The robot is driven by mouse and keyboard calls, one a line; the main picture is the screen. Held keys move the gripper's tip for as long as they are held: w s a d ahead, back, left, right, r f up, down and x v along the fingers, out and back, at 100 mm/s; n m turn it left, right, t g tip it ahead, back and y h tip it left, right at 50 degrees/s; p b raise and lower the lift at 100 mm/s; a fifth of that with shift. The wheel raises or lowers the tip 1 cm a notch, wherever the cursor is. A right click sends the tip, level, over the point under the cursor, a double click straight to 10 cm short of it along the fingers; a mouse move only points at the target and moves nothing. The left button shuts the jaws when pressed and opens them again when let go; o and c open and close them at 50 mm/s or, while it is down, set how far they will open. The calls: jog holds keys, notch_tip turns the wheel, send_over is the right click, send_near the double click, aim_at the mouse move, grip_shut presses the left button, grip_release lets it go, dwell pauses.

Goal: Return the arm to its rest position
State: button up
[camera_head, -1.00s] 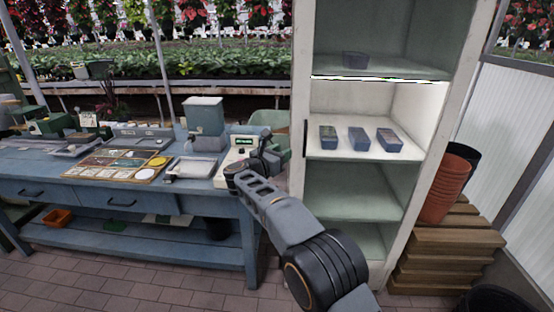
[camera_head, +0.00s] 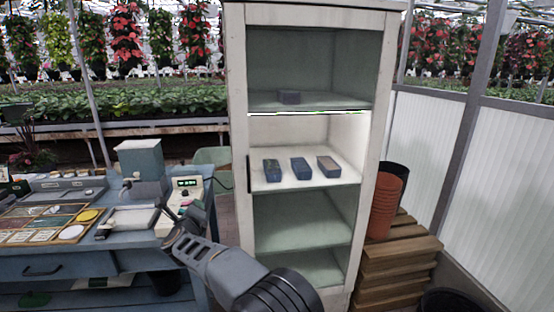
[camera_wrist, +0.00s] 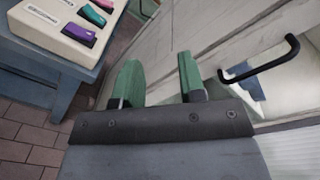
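My arm reaches forward from the bottom of the head view, with my gripper (camera_head: 172,213) at the right end of the blue workbench (camera_head: 95,262). In the wrist view my gripper (camera_wrist: 158,75) shows two green fingers standing apart with nothing between them. Past the fingers are the pale side or door of the cabinet and a black handle (camera_wrist: 262,62). The gripper is left of the open white cabinet (camera_head: 238,150) in the head view.
A device with coloured buttons (camera_wrist: 77,38) is close by on the bench. Terracotta pots (camera_head: 385,205) and stacked wood (camera_head: 398,262) stand right of the cabinet.

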jog(key=s+d+f+n+g+y+p, duration=0.1)
jog(key=s+d+n+g+p, duration=0.1)
jog(key=s+d+n+g, duration=0.65)
jog(key=s+d+f+n+g+y+p, duration=0.1)
jog(key=s+d+n+g+p, duration=0.35)
jog(key=d+n, duration=0.75)
jog(key=s+d+r+n+h+p, duration=0.1)
jog(key=s+d+r+h+p, duration=0.1)
jog(key=s+d, duration=0.7)
jog(key=s+d+r+n+h+p, duration=0.2)
jog(key=s+d+r, duration=0.3)
jog(key=s+d, duration=0.4)
jog(key=shift+d+h, duration=0.8)
jog(key=shift+d, duration=2.55)
